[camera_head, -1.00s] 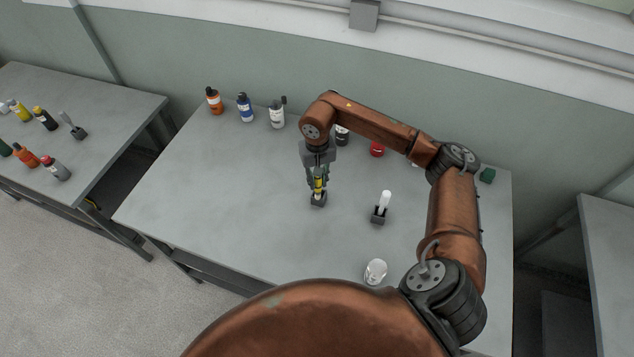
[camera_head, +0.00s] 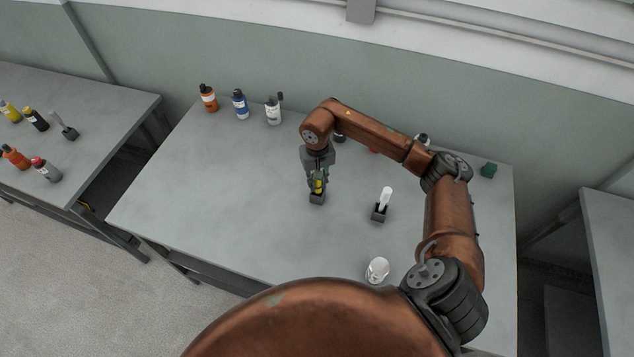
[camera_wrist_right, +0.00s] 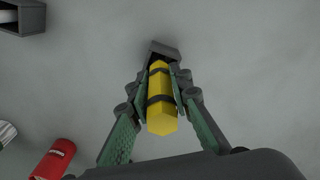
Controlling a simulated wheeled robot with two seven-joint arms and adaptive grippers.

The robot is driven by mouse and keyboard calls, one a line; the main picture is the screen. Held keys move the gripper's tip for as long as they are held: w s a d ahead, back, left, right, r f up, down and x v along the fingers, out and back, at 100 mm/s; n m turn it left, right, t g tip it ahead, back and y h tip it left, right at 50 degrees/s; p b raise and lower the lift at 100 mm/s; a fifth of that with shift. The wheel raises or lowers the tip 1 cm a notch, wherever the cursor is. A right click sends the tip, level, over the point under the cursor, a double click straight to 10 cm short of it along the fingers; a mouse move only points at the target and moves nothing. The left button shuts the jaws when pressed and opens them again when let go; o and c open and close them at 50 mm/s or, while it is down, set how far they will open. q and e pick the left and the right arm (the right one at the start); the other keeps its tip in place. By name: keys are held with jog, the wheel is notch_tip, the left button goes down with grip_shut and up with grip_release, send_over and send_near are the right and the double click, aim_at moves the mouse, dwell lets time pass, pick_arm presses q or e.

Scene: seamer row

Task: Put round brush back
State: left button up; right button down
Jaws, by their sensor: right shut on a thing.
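My right gripper (camera_head: 318,186) is shut on a yellow handle with black bands, apparently the round brush (camera_head: 319,185). In the right wrist view the yellow brush handle (camera_wrist_right: 161,115) sits between the two fingers, its end towards the camera. A small dark holder (camera_head: 317,199) stands on the table directly below the gripper. In the right wrist view this holder (camera_wrist_right: 165,49) is at the handle's far end. The brush head is hidden, and I cannot tell how deep it sits in the holder. My left gripper is not in view.
A second dark holder (camera_head: 379,214) with a white-handled tool (camera_head: 385,197) stands to the right. A clear-white cup-like thing (camera_head: 377,270) is near the front. The left part of the table is clear.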

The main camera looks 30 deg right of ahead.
jog(key=shift+s+f+b, duration=0.1)
jog(key=shift+f+b, duration=0.2)
jog(key=shift+b, duration=0.05)
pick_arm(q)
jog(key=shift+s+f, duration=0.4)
pick_arm(e)
jog(key=c, duration=1.8)
grip_release()
jog(key=shift+a, duration=0.1)
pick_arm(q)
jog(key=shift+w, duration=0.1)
pick_arm(e)
jog(key=shift+o, duration=0.2)
jog(key=shift+r+p, duration=0.2)
jog(key=shift+p, duration=0.1)
pick_arm(q)
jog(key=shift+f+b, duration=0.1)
jog(key=shift+b, duration=0.25)
pick_arm(e)
notch_tip(320, 180, up, 13)
jog(key=shift+f, duration=0.15)
